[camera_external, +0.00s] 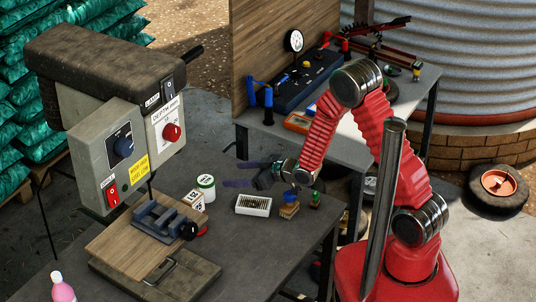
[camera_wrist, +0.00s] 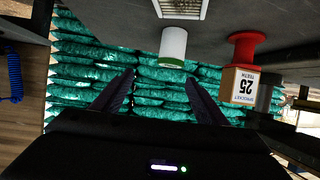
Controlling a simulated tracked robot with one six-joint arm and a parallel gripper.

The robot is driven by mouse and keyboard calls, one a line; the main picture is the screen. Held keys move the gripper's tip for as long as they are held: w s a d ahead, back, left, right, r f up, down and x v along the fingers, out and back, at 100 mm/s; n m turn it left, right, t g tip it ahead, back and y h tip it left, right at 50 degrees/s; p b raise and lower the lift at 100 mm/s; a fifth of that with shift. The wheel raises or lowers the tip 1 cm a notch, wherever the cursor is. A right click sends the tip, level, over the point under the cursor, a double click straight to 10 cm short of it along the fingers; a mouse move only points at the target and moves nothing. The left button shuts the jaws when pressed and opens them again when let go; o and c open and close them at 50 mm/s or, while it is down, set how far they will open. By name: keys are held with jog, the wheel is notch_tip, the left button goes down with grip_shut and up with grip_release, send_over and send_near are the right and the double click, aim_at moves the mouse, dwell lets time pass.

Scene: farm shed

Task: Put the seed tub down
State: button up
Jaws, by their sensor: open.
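The seed tub is most likely the white tub with a green lid (camera_external: 206,188), standing upright on the dark bench top (camera_external: 265,235). It also shows in the upside-down wrist view (camera_wrist: 173,45), with its green lid toward the bottom of the picture. My gripper (camera_external: 236,175) is open and empty, reaching left toward the tub. In the wrist view its two dark fingers (camera_wrist: 158,92) are spread wide, with nothing between them. The tub appears beyond the fingertips and apart from them.
A small box marked 25 (camera_external: 193,201) stands close beside the tub; it shows in the wrist view (camera_wrist: 239,86) near a red spool-shaped part (camera_wrist: 246,44). A white tray (camera_external: 253,205) lies to the right. A blue-grey vise (camera_external: 160,220) and drill press (camera_external: 125,150) stand left.

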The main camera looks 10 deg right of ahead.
jog(key=w+d+r+m+t+h, duration=0.1)
jog(key=d+r+m+h, duration=0.25)
jog(key=d+r, duration=0.65)
jog(key=w+d+r+m+h, duration=0.15)
jog(key=d+r+h, duration=0.35)
jog(key=d, duration=0.9)
jog(key=s+d+r+m+g+h, duration=0.1)
jog(key=s+d+r, duration=0.3)
jog(key=s+d, duration=0.4)
jog(key=s+d+r+m+g, duration=0.2)
jog(key=s+d+r+m, duration=0.2)
jog(key=s+d, duration=0.4)
jog(key=s, duration=0.7)
jog(key=shift+s+d+r+g+h, duration=0.15)
jog(key=shift+s+r+g+h, duration=0.1)
jog(key=shift+s+g+h, duration=0.15)
